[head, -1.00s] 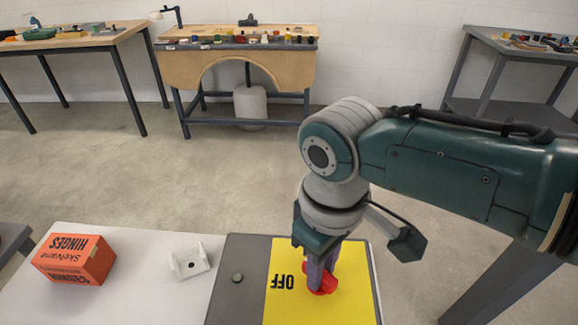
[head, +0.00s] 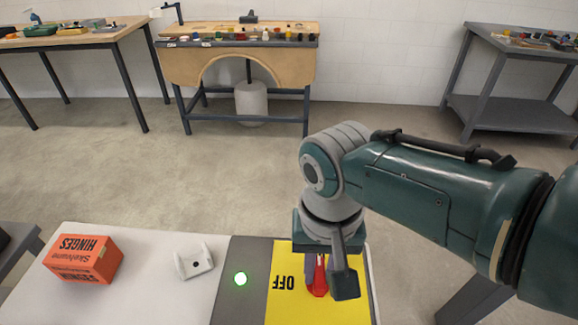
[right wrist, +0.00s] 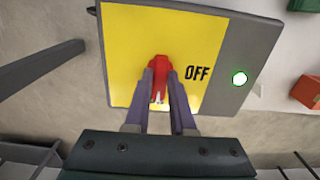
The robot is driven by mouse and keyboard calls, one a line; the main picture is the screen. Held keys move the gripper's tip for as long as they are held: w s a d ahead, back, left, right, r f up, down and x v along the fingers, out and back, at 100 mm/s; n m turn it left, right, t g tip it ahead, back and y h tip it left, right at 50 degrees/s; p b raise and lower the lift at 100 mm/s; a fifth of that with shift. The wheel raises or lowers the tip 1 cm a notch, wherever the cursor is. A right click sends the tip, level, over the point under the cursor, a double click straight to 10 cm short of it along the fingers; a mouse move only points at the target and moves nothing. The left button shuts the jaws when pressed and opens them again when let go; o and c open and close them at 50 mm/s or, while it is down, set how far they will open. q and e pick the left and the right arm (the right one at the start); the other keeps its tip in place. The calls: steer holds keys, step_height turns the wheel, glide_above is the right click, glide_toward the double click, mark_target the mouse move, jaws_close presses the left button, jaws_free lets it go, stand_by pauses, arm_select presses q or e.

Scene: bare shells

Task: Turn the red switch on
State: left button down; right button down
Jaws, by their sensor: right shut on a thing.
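The red switch (head: 320,277) stands on a yellow plate (head: 283,301) on a grey panel, with the word OFF beside it. It also shows in the right wrist view (right wrist: 158,66). My right gripper (right wrist: 160,85) is shut on the red switch, with one finger on each side of it. In the head view my right gripper (head: 315,272) comes from above and partly hides the switch. A round lamp (head: 240,279) on the grey panel glows green; it shows in the right wrist view too (right wrist: 239,78). My left gripper is not in view.
An orange hinges box (head: 84,259) and a pale grey bracket (head: 194,261) lie on the white surface left of the panel. Workbenches (head: 238,60) with small items stand along the far wall. The floor between is clear.

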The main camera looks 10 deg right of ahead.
mark_target(320, 274)
steer(key=shift+m, duration=0.5)
steer(key=c, duration=0.8)
jaws_free()
steer(key=shift+o, duration=0.2)
steer(key=shift+r, duration=0.1)
steer(key=shift+r+p, duration=0.35)
steer(key=shift+p, duration=0.05)
step_height(320, 274, up, 9)
steer(key=p, duration=0.4)
